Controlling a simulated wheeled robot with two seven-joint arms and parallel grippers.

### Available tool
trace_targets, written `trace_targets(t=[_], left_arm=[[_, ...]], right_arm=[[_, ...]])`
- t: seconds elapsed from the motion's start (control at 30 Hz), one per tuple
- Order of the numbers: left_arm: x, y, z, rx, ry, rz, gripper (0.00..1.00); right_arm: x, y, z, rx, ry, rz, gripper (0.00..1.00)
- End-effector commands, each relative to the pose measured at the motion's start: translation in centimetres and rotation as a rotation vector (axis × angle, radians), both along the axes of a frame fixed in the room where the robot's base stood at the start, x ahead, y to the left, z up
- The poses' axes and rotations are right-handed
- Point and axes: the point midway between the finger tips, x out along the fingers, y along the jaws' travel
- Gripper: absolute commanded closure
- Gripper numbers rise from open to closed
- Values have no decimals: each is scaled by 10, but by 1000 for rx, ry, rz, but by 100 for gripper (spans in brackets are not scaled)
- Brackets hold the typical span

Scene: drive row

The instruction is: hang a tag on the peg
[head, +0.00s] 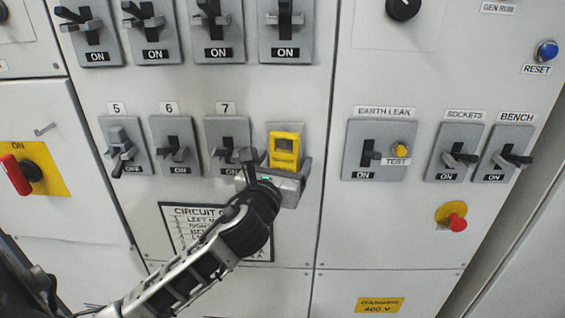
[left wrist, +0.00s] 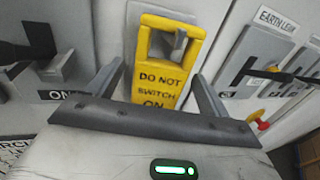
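A yellow tag (head: 286,150) hangs upright on a grey switch plate (head: 271,129) right of switch 7. In the left wrist view the tag (left wrist: 160,86) reads "DO NOT SWITCH ON", and a grey lever (left wrist: 180,44) shows through its top opening. My left gripper (head: 276,166) is in front of this plate, with one finger on each side of the tag. In the left wrist view the gripper (left wrist: 154,85) is open, with gaps between fingers and tag. A thin grey peg (head: 45,129) sticks out of the left panel. My right gripper is not in view.
A red handle on a yellow plate (head: 57,183) is below the peg. Switch 7 (head: 228,147) is close left of my gripper. The earth leak switch (head: 364,158) is to the right. A circuit chart (head: 180,222) is partly behind my left arm.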

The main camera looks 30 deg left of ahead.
Motion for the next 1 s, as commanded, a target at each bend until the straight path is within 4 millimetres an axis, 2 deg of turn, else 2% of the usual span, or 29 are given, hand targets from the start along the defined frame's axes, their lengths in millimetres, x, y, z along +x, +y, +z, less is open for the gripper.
trace_targets(t=[0.2, 0.33, 0.47, 0.73, 0.83, 0.93, 1.0], left_arm=[[-2, -1, -1, 0, 1, 0, 20], [-15, -5, -2, 0, 3, -1, 20], [-40, -12, -3, 0, 4, -3, 20], [-105, -31, -3, -2, 4, -3, 20], [-120, -35, 3, -4, 8, 1, 20], [-134, -39, 3, -2, 8, 1, 20], [-141, -41, 2, -2, 6, 3, 20]], right_arm=[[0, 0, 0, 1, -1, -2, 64], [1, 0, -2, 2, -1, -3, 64], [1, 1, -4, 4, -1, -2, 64], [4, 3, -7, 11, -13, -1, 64], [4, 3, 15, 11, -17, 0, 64], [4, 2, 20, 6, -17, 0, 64], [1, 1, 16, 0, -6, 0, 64]])
